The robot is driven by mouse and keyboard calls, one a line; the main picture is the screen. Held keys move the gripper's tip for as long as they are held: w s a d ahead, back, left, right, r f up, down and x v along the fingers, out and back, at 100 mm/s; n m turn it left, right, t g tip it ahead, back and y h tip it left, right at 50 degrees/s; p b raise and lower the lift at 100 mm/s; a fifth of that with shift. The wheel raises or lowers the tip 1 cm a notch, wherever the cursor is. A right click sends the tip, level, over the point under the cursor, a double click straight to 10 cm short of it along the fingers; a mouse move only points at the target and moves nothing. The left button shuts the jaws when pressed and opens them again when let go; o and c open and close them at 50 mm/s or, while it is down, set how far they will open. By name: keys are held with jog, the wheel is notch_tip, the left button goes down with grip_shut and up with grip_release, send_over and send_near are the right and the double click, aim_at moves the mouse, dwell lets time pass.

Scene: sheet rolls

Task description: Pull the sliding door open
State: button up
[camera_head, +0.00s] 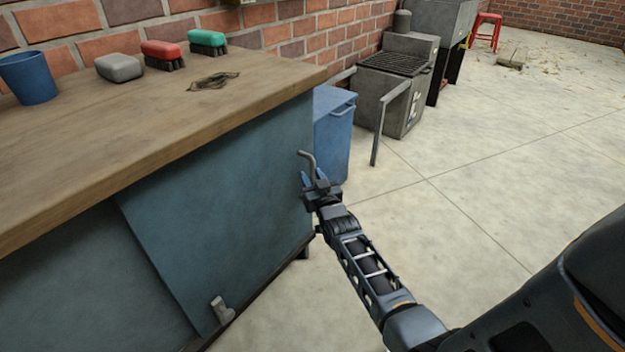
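The workbench cabinet has blue-grey sliding doors. The nearer-right door panel (225,205) overlaps another panel (85,285) at the left. A grey curved handle (306,158) stands out at the right end of the right panel. A second grey handle (222,311) sits low near the left edge of that panel. My gripper (314,181) is at the right handle, its blue fingertips around the handle's lower part. The fingers hide that part, and I cannot see whether they grip it.
A blue bin (333,135) stands close behind the gripper. A grey grill (398,85) is beyond. The floor at right (480,180) is clear.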

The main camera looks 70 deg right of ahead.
grip_shut()
dwell(0.5)
